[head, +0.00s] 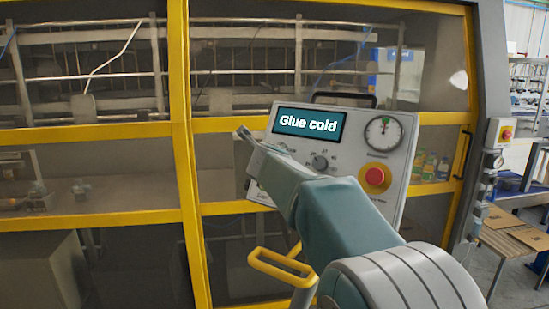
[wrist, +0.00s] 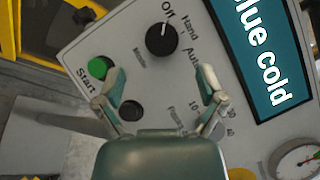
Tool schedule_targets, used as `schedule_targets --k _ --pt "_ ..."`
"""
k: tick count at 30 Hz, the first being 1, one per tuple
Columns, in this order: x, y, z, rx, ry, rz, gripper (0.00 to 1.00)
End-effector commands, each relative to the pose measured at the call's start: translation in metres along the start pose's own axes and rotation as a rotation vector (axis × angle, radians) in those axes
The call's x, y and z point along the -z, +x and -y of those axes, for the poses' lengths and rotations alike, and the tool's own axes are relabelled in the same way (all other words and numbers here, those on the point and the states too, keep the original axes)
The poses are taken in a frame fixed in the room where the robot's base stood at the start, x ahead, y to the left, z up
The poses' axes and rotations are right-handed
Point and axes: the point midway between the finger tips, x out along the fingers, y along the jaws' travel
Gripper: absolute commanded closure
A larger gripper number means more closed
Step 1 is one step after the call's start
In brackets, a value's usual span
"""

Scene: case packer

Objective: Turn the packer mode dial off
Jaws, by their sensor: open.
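The packer mode dial (wrist: 162,40) is a round black knob on the pale panel in the wrist view, beside the labels Off, Hand and Auto. Its white mark appears to point up, toward the Off label. My gripper (wrist: 160,85) is open and empty, with its fingers spread just below the dial in the picture. I see no contact with the dial. In the head view my gripper (head: 245,134) is in front of the panel's left part (head: 396,172), and the mode dial is hidden there.
A green Start button (wrist: 101,68) and a black button (wrist: 130,111) are near the left finger. The panel also bears a "Glue cold" display (head: 309,124), a second knob (head: 320,162), a gauge (head: 383,133) and a red stop button (head: 375,177). A yellow handle (head: 283,266) juts out below.

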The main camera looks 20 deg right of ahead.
Motion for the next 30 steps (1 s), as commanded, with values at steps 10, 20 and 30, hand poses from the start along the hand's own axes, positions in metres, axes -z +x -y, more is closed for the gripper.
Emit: schedule_targets --k 10,20,30 --pt "-0.001 -0.058 -0.002 -0.001 -0.001 0.002 0.10" --pt "0.000 -0.067 -0.002 -0.001 -0.001 0.000 0.10" --pt "-0.002 -0.069 -0.002 0.001 -0.022 0.013 0.10"
